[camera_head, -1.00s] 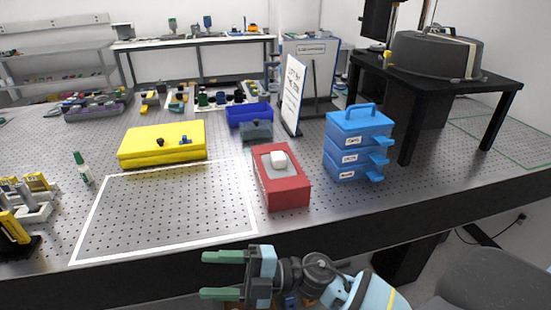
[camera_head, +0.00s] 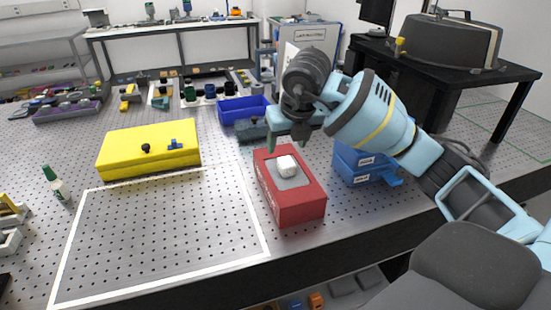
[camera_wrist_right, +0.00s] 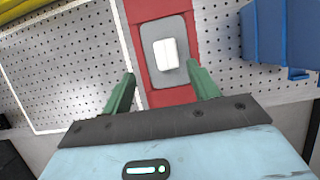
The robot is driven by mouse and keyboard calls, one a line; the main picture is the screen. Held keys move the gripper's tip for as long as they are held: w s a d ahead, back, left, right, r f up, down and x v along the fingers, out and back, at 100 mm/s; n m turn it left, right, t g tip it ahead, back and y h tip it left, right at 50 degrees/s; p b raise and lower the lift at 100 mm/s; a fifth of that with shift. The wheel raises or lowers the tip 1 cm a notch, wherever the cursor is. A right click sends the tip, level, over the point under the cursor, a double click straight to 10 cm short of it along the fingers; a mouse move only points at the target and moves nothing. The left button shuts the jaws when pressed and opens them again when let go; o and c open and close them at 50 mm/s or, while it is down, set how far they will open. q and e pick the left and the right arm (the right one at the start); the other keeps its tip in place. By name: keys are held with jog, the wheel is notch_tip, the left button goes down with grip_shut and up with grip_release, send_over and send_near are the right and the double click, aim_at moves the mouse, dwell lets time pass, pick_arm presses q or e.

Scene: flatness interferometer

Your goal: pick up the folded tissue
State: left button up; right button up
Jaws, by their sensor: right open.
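The folded tissue (camera_head: 287,167) is a small white block on the grey top patch of a red box (camera_head: 298,205). In the right wrist view the tissue (camera_wrist_right: 166,54) lies ahead of the fingertips and between their lines, apart from both. My right gripper (camera_head: 301,143) is above the far part of the red box, pointing down. In the wrist view its two green fingers (camera_wrist_right: 166,82) are spread wide with nothing between them. My left gripper is not in view.
A blue drawer unit (camera_head: 352,165) stands right of the red box, partly hidden by my right arm. A yellow case (camera_head: 148,150) lies to the left, and a blue bin (camera_head: 244,108) stands behind. The white-outlined area (camera_head: 160,235) of the perforated table is clear.

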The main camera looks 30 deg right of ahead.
aim_at(287, 161)
jog(key=shift+s+d+f, duration=0.1)
jog(key=shift+d+f, duration=0.15)
jog(key=shift+f, duration=0.9)
jog(key=shift+d+x, duration=0.1)
jog(key=shift+x, duration=1.1)
jog(key=shift+d+x, duration=0.15)
jog(key=shift+x, duration=1.05)
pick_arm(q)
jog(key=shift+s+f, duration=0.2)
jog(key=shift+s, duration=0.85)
pick_arm(e)
jog(key=shift+c, duration=0.3)
jog(key=c, duration=1)
